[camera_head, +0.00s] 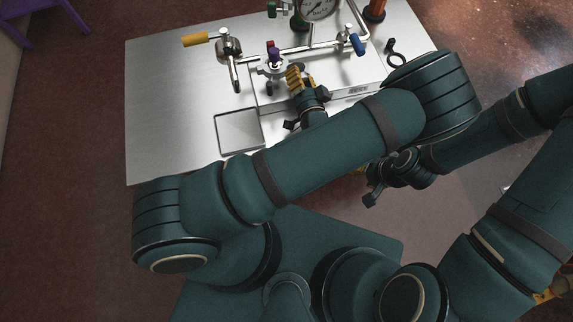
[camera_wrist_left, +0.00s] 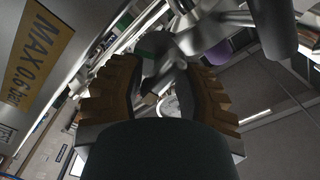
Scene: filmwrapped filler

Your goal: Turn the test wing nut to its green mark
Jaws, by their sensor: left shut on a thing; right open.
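My left gripper (camera_head: 294,77), with ridged yellow finger pads, is at the front of the metal pipework on the bench. In the left wrist view the pads (camera_wrist_left: 165,75) are shut on a small grey metal piece, which appears to be the test wing nut (camera_wrist_left: 158,68). In the head view my gripper hides it. A dark green patch (camera_wrist_left: 153,43) shows just behind the piece; I cannot tell whether it is the green mark. A yellow label reading "MAX 0.6 bar" (camera_wrist_left: 38,45) is at the left. My right gripper (camera_head: 373,182) is open and empty, in front of the bench.
The pipework carries a yellow-handled lever (camera_head: 196,40), a purple knob (camera_head: 274,54), a blue-handled lever (camera_head: 358,44) and a gauge (camera_head: 318,8). The bench's left side is clear.

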